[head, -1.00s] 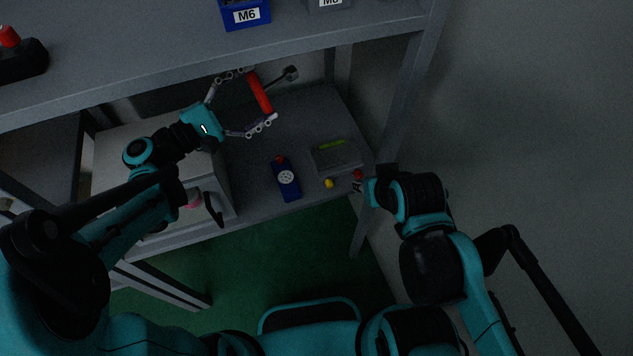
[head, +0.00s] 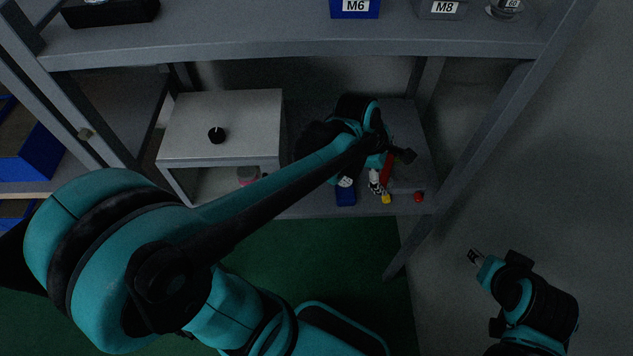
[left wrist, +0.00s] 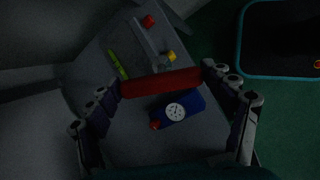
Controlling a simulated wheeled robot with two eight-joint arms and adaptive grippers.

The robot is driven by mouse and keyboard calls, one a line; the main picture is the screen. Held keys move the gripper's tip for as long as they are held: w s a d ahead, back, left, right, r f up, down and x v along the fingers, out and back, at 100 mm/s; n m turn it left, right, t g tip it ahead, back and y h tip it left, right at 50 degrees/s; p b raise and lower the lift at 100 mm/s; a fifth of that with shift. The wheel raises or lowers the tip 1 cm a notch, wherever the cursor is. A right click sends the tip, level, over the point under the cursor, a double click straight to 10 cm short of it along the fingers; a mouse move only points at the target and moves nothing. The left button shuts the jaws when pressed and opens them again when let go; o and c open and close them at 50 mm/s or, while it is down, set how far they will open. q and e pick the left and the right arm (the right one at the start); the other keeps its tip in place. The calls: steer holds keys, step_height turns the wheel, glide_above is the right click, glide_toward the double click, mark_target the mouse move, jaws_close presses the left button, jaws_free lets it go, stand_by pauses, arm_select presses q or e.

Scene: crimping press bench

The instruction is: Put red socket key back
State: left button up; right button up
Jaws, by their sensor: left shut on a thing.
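The red socket key shows as a red bar (left wrist: 160,83) spanning the fingertips of my left gripper (left wrist: 162,86) in the left wrist view. In the head view, part of the red key (head: 388,168) shows beside my left gripper (head: 377,182), low over the right part of the lower shelf. My left arm hides much of that area. Below the key in the wrist view lies a blue device with a white dial (left wrist: 178,109). Whether the key touches anything beneath cannot be told. My right gripper (head: 475,257) is at the lower right, off the shelf, too small to read.
A grey raised edge (left wrist: 147,45), a green strip (left wrist: 118,64), a yellow knob (left wrist: 171,56) and a red knob (left wrist: 149,21) lie near the key. A pale box-like stand (head: 240,115) fills the shelf's left. The upper shelf (head: 280,45) hangs above.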

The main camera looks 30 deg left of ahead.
arm_select(q)
steer(key=s+a+n+g+y+p, duration=0.1)
steer(key=a+n+g+y, duration=0.15)
steer(key=a+n, duration=0.4)
steer(key=a+f+m+b, duration=0.1)
steer(key=a+f+b, duration=0.3)
steer(key=a+f, duration=0.6)
steer(key=a+h, duration=0.1)
steer(key=a, duration=0.1)
steer(key=shift+a+f+m, duration=0.25)
steer(key=shift+a+m, duration=0.05)
steer(key=shift+m, duration=0.05)
steer(key=shift+s+r+g, duration=0.1)
steer(key=shift+g, duration=0.15)
steer(key=shift+c, duration=0.4)
steer(key=o, duration=1.2)
